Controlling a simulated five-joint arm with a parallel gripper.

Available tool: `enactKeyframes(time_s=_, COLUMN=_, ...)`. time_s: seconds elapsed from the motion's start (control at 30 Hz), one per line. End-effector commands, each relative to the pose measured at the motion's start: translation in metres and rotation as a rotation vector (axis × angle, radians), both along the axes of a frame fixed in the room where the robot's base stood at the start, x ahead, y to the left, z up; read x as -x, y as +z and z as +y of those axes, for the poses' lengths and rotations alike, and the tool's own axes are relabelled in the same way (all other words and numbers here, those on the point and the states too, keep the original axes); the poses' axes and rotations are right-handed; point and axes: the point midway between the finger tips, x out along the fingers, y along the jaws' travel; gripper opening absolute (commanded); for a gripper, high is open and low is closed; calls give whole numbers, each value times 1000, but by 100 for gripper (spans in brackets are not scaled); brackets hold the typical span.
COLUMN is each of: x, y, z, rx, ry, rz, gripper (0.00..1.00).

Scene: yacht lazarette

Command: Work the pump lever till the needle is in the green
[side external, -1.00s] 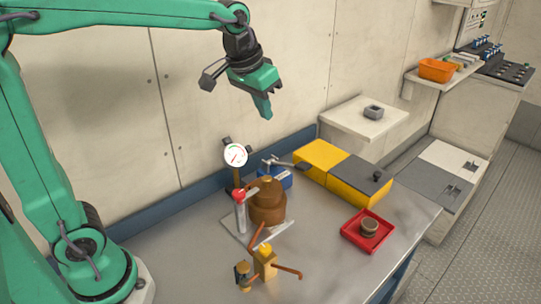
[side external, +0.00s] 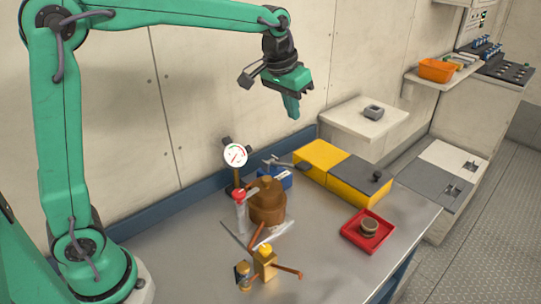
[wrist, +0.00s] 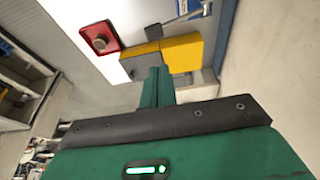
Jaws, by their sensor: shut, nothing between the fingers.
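A blue pump body (side external: 279,181) stands at the back of the bench. A grey lever with a dark grip (side external: 302,166) reaches right from it towards a yellow box; the lever also shows at the top of the wrist view (wrist: 180,17). A round white gauge (side external: 235,155) with coloured marks stands to its left on a post. Its needle is too small to read surely against the green. My gripper (side external: 293,113) is shut and empty, raised above the lever and boxes, apart from them. Its closed fingers show in the wrist view (wrist: 157,86).
A brown stepped object (side external: 268,203), a red-topped upright (side external: 239,205) and brass fittings (side external: 265,263) crowd the bench's left. A yellow and grey box (side external: 345,173) stands right of the lever. A red tray (side external: 367,240) sits near the right edge.

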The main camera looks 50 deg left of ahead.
Motion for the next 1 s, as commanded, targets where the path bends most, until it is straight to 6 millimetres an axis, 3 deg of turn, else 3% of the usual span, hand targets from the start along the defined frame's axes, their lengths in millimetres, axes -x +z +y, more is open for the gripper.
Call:
enactKeyframes(time_s=0.37, x=-6, y=-21, z=-1, rx=0, ry=0, rz=3, gripper=0)
enactKeyframes(time_s=1.0, x=-28, y=-110, z=-10, rx=4, ry=-2, rz=3, gripper=0)
